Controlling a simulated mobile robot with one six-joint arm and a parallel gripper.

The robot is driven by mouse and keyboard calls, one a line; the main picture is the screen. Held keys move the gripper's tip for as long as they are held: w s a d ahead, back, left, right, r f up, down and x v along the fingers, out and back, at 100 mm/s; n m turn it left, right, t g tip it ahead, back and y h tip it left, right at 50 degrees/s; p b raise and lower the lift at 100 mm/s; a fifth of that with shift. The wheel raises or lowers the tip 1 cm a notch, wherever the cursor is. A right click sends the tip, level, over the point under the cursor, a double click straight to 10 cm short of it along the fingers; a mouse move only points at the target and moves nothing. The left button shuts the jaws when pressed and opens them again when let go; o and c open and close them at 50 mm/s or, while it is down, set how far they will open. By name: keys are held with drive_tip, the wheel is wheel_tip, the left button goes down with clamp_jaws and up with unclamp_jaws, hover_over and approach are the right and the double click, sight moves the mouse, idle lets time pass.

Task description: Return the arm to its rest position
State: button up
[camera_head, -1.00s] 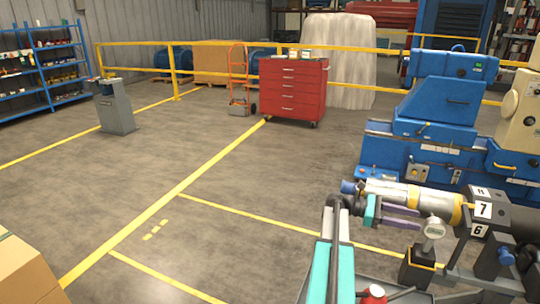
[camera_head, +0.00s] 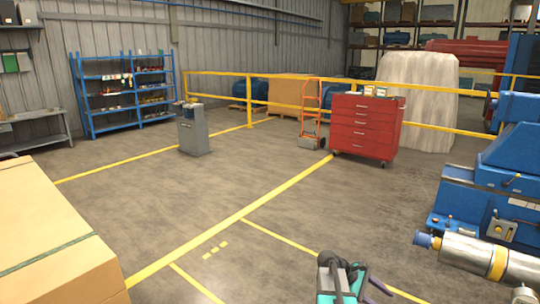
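My arm, with teal and dark parts, shows at the bottom edge, right of centre. My gripper (camera_head: 379,286) is at its end, with a dark purple finger pointing down to the right. Only a small part of it shows, so its opening cannot be judged. I see nothing held in it. The silver rotor shaft (camera_head: 470,252) with a yellow band lies at the lower right, apart from the gripper in the picture. Its right end is cut off by the frame edge.
The blue machine (camera_head: 500,185) stands at the right. A large cardboard box (camera_head: 60,250) fills the lower left. A red tool cabinet (camera_head: 362,128), an orange hand truck (camera_head: 311,115) and a grey pedestal (camera_head: 194,132) stand farther back. The marked floor between is clear.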

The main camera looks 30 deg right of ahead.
drive_tip(key=w+a+f+m+t+y, duration=0.1)
drive_tip(key=w+a+f+t, duration=0.2)
drive_tip(key=a, duration=0.5)
drive_tip(key=w+a+f+y, duration=0.1)
drive_tip(key=w+a+f, duration=0.35)
drive_tip(key=a, duration=0.35)
drive_tip(key=w+a+f+m+t+y, duration=0.1)
drive_tip(key=w+a+f+t+y, duration=0.2)
drive_tip(key=a, duration=0.5)
drive_tip(key=w+a+f+m+t+y, duration=0.1)
drive_tip(key=w+a+f+y, duration=0.1)
drive_tip(key=a, duration=1.1)
drive_tip(key=w+a+f+m+y, duration=0.1)
drive_tip(key=a+f+m, duration=0.1)
drive_tip(key=a, duration=1.1)
drive_tip(key=s+f+g, duration=0.2)
drive_tip(key=s+f, duration=0.7)
drive_tip(key=s, duration=0.4)
drive_tip(key=s+f+g, duration=0.3)
drive_tip(key=s+f, duration=0.6)
drive_tip(key=s, duration=0.3)
drive_tip(key=shift+s+f+n+g, duration=0.2)
drive_tip(key=shift+s+n+g, duration=0.1)
drive_tip(key=shift+s, duration=0.1)
